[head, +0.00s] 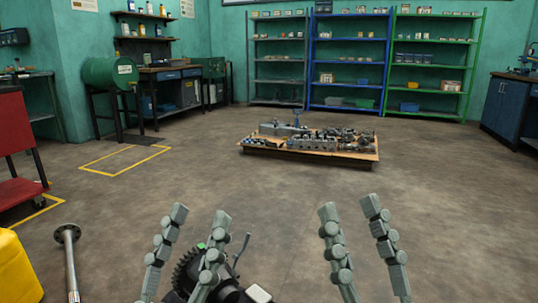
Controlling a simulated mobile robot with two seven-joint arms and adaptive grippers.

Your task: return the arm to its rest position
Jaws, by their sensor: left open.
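My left gripper (199,222) is at the bottom of the head view, left of centre. Its two grey jointed fingers point up and stand apart with nothing between their tips. My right gripper (350,212) is at the bottom, right of centre. Its two fingers also stand apart and hold nothing. Both reach forward over the floor at about the same height. The arm links behind the fingers are out of view.
A dark toothed part (187,272) shows behind the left fingers. A metal shaft (70,262) and yellow object (14,268) are lower left. A low pallet of parts (305,155) lies ahead. Open floor (450,200) is at right.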

